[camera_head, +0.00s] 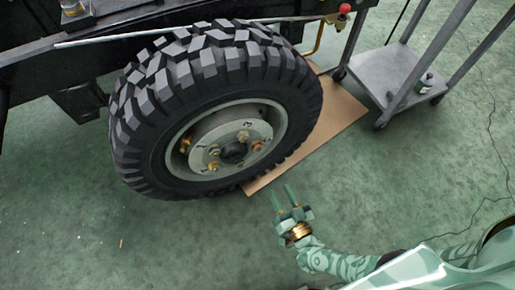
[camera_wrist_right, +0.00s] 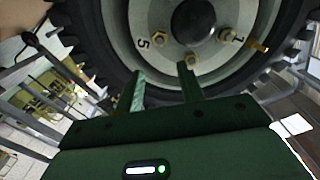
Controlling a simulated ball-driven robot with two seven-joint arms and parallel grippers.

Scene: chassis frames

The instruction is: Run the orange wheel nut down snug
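The wheel (camera_head: 225,120) has a black knobbly tyre and a pale grey hub with several gold to orange nuts. One nut (camera_head: 243,136) sits at the upper right of the hub and another (camera_head: 215,167) at the lower left. In the right wrist view, nuts (camera_wrist_right: 158,40) (camera_wrist_right: 225,33) and a lower nut (camera_wrist_right: 192,57) show around the dark hub centre. My right gripper (camera_head: 282,190) is open and empty, below and right of the wheel, apart from it. Its fingers also show in the wrist view (camera_wrist_right: 162,82). My left gripper is out of view.
A brown cardboard sheet (camera_head: 335,120) lies on the green floor under the wheel. A grey metal cart (camera_head: 385,75) stands at the upper right with a small bottle on it. The dark chassis (camera_head: 60,65) is behind the wheel. The floor in front is clear.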

